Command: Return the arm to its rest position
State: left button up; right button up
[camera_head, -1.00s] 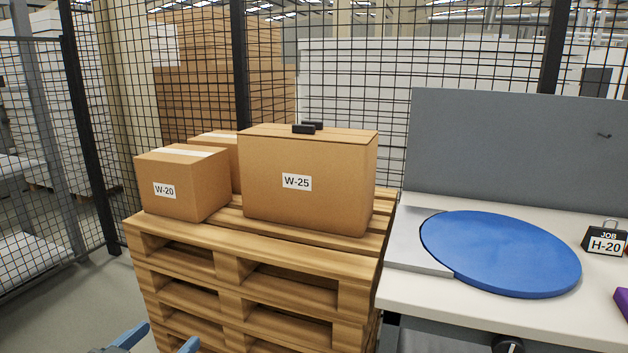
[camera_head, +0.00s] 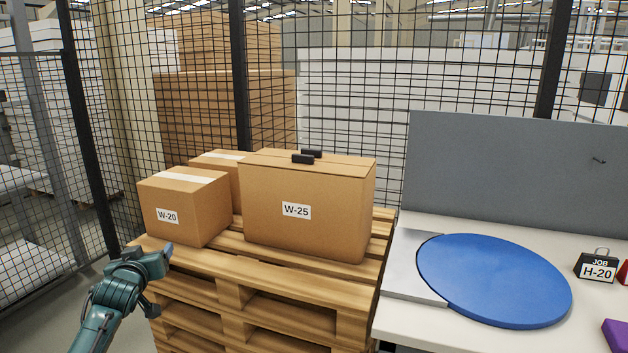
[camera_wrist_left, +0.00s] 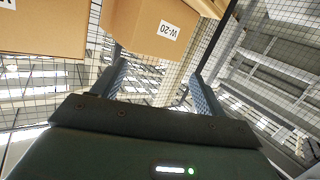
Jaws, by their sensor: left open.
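My left gripper (camera_head: 160,278) is at the lower left of the head view, in front of the pallet stack and below the W-20 box. In the left wrist view its two blue fingers (camera_wrist_left: 158,82) stand apart with nothing between them. The W-20 box (camera_head: 185,210) is beyond the fingers and also shows in the left wrist view (camera_wrist_left: 150,28). My right gripper is in neither view.
The W-25 box (camera_head: 308,208) with black handles and another carton (camera_head: 217,161) sit on the wooden pallets (camera_head: 205,262). Mesh fencing (camera_head: 400,55) stands behind.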

pick_arm(q)
jog(key=s+d+f+m+g+h, duration=0.1)
jog(key=s+d+f+m+h, duration=0.55)
jog(key=s+d+f, duration=0.9)
jog(key=s+d+f+g, duration=0.1)
jog(key=s+d+f, duration=0.1)
jog(key=s, duration=0.5)
jog(key=s+d+f+g, duration=0.1)
jog(key=s+d+f, duration=0.2)
jog(key=s, duration=0.5)
jog(key=s+d+f+g, duration=0.1)
jog(key=s+d+f, duration=0.1)
jog(key=s, duration=0.6)
jog(key=shift+s+d+f+g, duration=0.25)
jog(key=shift+d+f+g, duration=0.15)
jog(key=shift+f, duration=0.2)
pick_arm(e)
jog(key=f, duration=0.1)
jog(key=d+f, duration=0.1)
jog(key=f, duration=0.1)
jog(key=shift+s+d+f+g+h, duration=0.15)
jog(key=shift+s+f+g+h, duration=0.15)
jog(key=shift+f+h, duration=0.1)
pick_arm(q)
jog(key=shift+m+h, duration=0.25)
